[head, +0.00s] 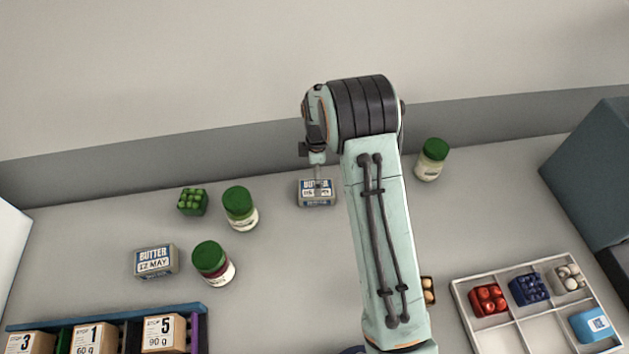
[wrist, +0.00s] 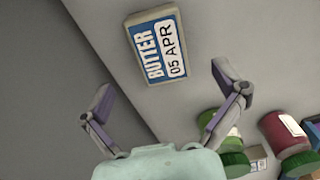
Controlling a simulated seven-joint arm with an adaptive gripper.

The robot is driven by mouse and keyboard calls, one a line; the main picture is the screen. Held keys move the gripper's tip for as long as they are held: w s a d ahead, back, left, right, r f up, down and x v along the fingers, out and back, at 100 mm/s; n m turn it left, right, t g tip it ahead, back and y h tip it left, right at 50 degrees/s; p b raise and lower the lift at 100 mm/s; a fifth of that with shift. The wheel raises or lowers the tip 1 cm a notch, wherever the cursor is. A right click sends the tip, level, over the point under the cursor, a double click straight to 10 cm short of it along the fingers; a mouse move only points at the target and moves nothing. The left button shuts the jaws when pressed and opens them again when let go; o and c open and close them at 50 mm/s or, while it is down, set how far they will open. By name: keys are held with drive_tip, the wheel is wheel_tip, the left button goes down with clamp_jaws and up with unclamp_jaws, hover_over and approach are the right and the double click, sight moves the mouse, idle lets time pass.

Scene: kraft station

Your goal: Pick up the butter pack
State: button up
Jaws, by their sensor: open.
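One butter pack (head: 316,193) lies on the table near the back wall, just below my gripper (head: 316,160) in the head view. In the wrist view this pack (wrist: 158,46) reads "BUTTER 05 APR" and lies beyond my open fingers (wrist: 162,88), apart from them and tilted in the picture. Nothing is between the fingers. A second butter pack (head: 155,261), reading "12 MAY", lies at the left of the table. My arm covers part of the middle of the table.
Green-lidded jars (head: 240,208) and a small green crate (head: 193,201) stand left of my gripper. Another jar (head: 431,160) stands to its right. A white divided tray (head: 497,333) is at the front right. Boxes (head: 93,338) stand in a rack at the front left.

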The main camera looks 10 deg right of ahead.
sight(306, 196)
wheel_tip(306, 196, down, 6)
drive_tip(key=c, duration=1.3)
